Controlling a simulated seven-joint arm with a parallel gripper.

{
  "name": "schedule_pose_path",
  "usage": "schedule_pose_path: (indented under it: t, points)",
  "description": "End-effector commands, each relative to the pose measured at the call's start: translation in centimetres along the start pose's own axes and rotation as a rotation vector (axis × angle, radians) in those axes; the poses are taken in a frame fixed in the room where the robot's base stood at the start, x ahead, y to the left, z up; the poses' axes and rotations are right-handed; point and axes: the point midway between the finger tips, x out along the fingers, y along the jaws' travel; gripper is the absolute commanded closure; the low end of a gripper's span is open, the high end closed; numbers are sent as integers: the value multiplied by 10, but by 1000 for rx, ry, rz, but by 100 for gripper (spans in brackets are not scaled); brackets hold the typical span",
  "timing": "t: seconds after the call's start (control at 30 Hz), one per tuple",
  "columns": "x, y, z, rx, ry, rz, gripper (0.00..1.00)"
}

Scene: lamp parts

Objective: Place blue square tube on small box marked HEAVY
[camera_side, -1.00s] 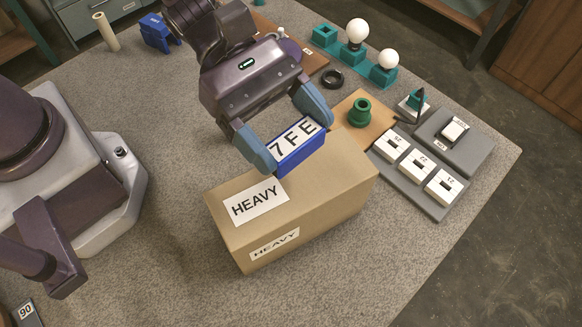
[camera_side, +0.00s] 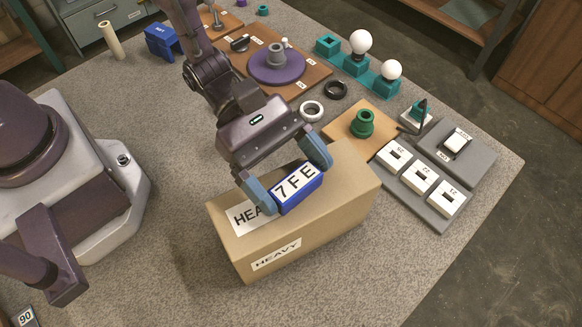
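The blue square tube (camera_side: 298,189), with a white label reading 7FE, lies lengthwise between the two blue-grey fingers of my gripper (camera_side: 291,180). The fingers sit at its two ends and look shut on it. The tube is over the top of the cardboard box marked HEAVY (camera_side: 345,180), near the middle of that face. It looks very low over the box or resting on it; I cannot tell which. The left finger and tube hide part of the top HEAVY label. The front HEAVY label (camera_side: 276,254) is in full view.
Behind the box are a green part (camera_side: 362,123) on a wooden plate, a grey board with white switches (camera_side: 421,179), teal holders with white bulbs (camera_side: 360,42) and a purple disc (camera_side: 277,64). A white ring (camera_side: 312,111) lies near my gripper. The table in front is clear.

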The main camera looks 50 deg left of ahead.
Motion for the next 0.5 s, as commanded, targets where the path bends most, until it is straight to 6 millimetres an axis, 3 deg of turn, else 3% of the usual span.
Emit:
schedule_pose_path:
  t: [0.37, 0.5]
  points:
    - [-1, 0, 2, 2, 0, 0, 1]
    - [-16, 1, 3, 1, 0, 4, 1]
